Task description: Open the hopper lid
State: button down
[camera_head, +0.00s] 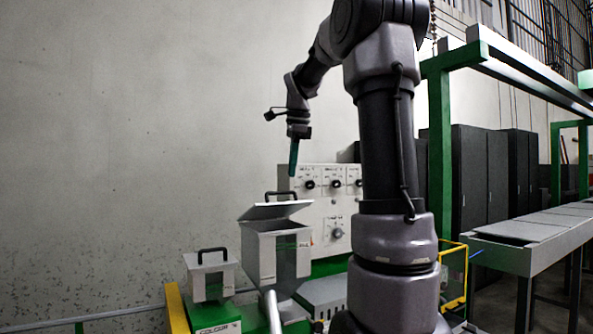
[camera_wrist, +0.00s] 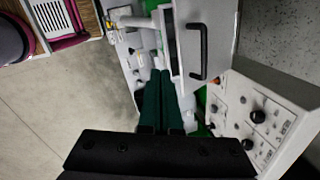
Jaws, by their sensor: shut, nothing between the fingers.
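A grey-white hopper box (camera_head: 262,258) stands in the middle of the head view. Its lid (camera_head: 274,211) is tilted and partly raised, with a gap under it. A black handle (camera_head: 281,196) is on the lid; the lid (camera_wrist: 217,32) and handle (camera_wrist: 203,52) also show in the wrist view. My gripper (camera_head: 292,174) hangs above the lid, pointing down, with its green fingers together and empty. In the wrist view the shut fingertips (camera_wrist: 160,75) are left of the handle and apart from it.
A smaller box with a black handle (camera_head: 213,255) stands left of the hopper. A control panel with knobs (camera_head: 327,205) is behind it. A yellow-framed guard (camera_head: 455,277) and a long bench (camera_head: 530,240) are to the right. The wall side at left is open.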

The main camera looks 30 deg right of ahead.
jog(key=n, duration=0.1)
jog(key=s+n, duration=0.1)
jog(key=n, duration=0.3)
jog(key=shift+s+a+f, duration=0.25)
jog(key=shift+s+f, duration=0.1)
jog(key=shift+f, duration=0.05)
